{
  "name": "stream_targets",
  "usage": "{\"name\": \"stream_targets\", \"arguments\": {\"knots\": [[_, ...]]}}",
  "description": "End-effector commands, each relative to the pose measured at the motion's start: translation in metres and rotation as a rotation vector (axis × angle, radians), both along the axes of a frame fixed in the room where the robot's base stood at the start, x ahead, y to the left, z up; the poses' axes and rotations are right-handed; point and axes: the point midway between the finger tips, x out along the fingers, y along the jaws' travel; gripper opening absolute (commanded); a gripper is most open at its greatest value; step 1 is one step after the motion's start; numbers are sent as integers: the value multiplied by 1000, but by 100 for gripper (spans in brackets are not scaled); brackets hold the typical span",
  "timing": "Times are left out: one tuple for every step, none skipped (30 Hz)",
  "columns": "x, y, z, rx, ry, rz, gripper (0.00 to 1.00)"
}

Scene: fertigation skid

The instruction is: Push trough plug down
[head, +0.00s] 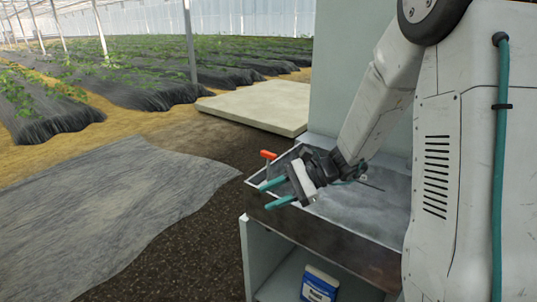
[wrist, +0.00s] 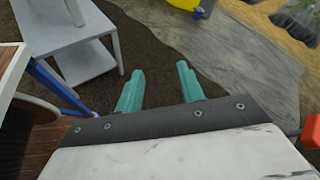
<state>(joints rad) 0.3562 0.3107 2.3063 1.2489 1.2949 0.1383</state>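A grey metal trough (head: 365,205) is set in the top of a bench at the right of the head view. A red-orange handle or knob (head: 268,155) stands at its far left corner; a red part also shows at the right edge of the wrist view (wrist: 312,132). I cannot tell whether it belongs to the plug, and I see no other clear plug. My gripper (head: 265,197) hangs over the trough's left end, its teal fingers pointing left past the edge. In the wrist view the fingers (wrist: 160,70) are apart, with nothing between them.
The bench's dark front edge (head: 330,250) lies below my gripper, with a blue and white box (head: 319,284) on the shelf beneath. A pale slab (head: 262,105) lies behind. The wrist view shows a grey table (wrist: 75,50) and a yellow object (wrist: 184,4).

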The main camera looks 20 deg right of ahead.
Motion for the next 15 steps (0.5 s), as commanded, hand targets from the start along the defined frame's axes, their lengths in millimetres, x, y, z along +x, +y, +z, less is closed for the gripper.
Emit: {"name": "stream_targets", "arguments": {"knots": [[25,-11,-13,76,40,-116,38],[41,-19,-18,123,59,-193,38],[63,-32,-26,187,80,-298,38],[78,-41,-30,231,95,-372,38],[91,-51,-34,274,106,-441,38],[108,-64,-38,326,115,-529,38],[119,-73,-40,362,119,-586,38],[129,-81,-40,395,119,-638,38],[140,-91,-38,434,116,-697,38],[148,-97,-35,460,112,-735,38],[154,-103,-31,482,104,-767,38],[160,-110,-24,508,93,-801,38],[164,-114,-21,525,89,-822,38],[166,-117,-19,539,88,-839,38],[169,-120,-17,554,86,-855,38]]}}
